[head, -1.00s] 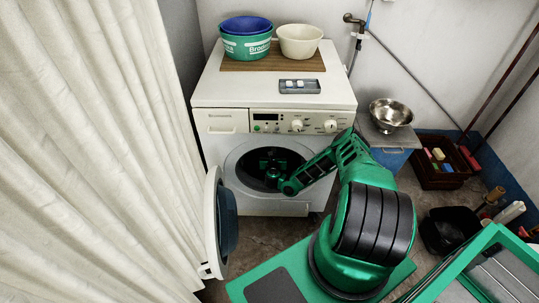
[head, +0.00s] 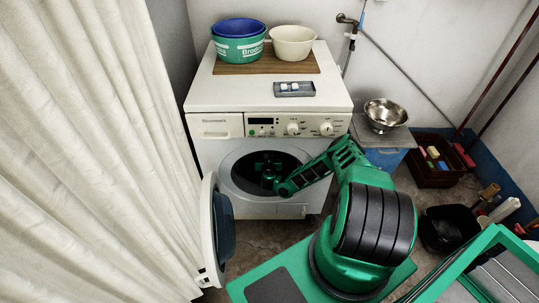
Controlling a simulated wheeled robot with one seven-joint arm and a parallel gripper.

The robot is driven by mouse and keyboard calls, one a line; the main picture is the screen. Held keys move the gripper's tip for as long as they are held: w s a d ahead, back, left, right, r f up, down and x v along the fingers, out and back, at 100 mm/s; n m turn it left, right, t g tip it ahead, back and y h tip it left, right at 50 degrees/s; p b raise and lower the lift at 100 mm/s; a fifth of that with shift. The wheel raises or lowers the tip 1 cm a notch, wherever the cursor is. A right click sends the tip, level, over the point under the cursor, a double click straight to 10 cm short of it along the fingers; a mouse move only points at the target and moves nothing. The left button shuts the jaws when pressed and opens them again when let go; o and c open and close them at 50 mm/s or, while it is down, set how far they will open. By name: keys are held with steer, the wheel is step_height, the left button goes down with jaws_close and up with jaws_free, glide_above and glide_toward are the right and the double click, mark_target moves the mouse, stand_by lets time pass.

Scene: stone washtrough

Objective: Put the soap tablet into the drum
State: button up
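The washing machine (head: 218,157) stands ahead with its round door (head: 214,232) swung open to the left. My gripper (head: 268,166) is at the drum opening (head: 245,180), reaching in from the right with my green arm. The fingers are small and dark against the drum, so I cannot see whether they are open or hold anything. Two small white tablets (head: 289,87) lie in a grey tray (head: 306,91) on top of the machine. I cannot make out a tablet inside the drum.
On the machine's wooden board (head: 262,66) stand stacked blue and green basins (head: 238,47) and a cream basin (head: 292,43). A metal bowl (head: 385,113) sits on a blue cabinet at right. A brown crate (head: 432,177) and a black bin (head: 443,230) stand on the floor. A curtain hangs at left.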

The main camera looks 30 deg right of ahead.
steer(key=v, duration=1)
stand_by(0.7)
steer(key=shift+a+r, duration=0.1)
steer(key=shift+a, duration=0.05)
stand_by(0.4)
